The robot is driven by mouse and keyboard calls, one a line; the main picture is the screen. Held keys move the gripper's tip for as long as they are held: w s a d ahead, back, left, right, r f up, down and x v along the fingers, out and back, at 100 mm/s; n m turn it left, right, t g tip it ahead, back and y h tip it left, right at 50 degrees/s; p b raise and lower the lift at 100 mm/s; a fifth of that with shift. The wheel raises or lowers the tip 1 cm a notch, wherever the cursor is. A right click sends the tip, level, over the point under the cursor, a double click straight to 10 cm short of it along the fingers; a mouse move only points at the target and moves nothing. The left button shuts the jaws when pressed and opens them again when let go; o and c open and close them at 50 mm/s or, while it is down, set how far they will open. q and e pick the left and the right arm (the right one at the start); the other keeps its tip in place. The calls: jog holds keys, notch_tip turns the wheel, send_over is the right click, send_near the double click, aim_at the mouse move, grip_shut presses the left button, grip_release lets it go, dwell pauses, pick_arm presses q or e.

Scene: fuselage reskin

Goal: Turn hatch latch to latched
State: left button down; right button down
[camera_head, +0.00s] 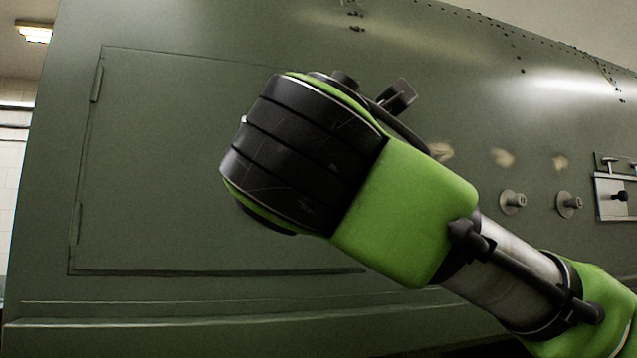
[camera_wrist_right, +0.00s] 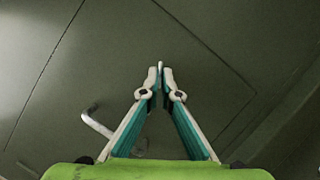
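The hatch (camera_head: 170,150) is a large green panel with dark seams and hinges on its left edge, flush in the green fuselage. My right arm covers its right part in the head view. A pale bent handle (camera_wrist_right: 97,122), probably the hatch latch, shows in the right wrist view, left of my right gripper (camera_wrist_right: 160,76) and apart from its fingertips. That gripper's tips are nearly together over the green surface. A small pale piece shows at the tips; I cannot tell whether it is part of the fingers. In the head view the gripper is hidden. My left gripper is not in view.
Two round grey knobs (camera_head: 512,202) (camera_head: 569,204) stick out right of the hatch. A light metal bracket (camera_head: 615,195) is at the far right. A ledge (camera_head: 130,322) runs below the hatch.

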jog(key=shift+a+r+m+g+h+b, duration=0.15)
jog(key=shift+m+g, duration=0.45)
jog(key=shift+m, duration=1.15)
jog(key=shift+r+m+g+h+b, duration=0.2)
jog(key=shift+m+g, duration=0.4)
jog(key=shift+m, duration=1.15)
jog(key=shift+h, duration=0.25)
jog(key=c, duration=2.3)
grip_release()
jog(key=s, duration=1.2)
jog(key=shift+a, duration=0.4)
